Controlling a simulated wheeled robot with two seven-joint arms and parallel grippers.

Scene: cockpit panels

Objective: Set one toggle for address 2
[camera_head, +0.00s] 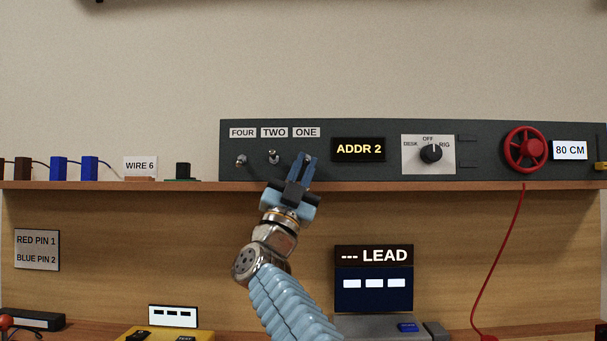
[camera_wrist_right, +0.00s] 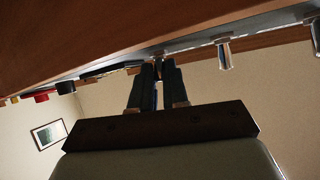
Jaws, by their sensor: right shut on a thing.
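Three small metal toggles sit on the dark panel in the head view, below the labels FOUR, TWO and ONE. The FOUR toggle (camera_head: 241,160) is at left and the TWO toggle (camera_head: 273,156) is in the middle. My right gripper (camera_head: 307,160) is at the ONE toggle, shut on its lever, and its fingers hide most of it. In the right wrist view the fingers (camera_wrist_right: 158,72) close together at the panel, with another toggle (camera_wrist_right: 225,54) to their right. A display (camera_head: 359,150) reads ADDR 2. My left gripper is not in view.
Right of the display are a rotary knob (camera_head: 431,153) and a red handwheel (camera_head: 525,149). The panel stands on a wooden shelf (camera_head: 400,186). Blue and brown blocks are at its left. Below are a LEAD screen (camera_head: 373,281) and a hanging red cord (camera_head: 499,255).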

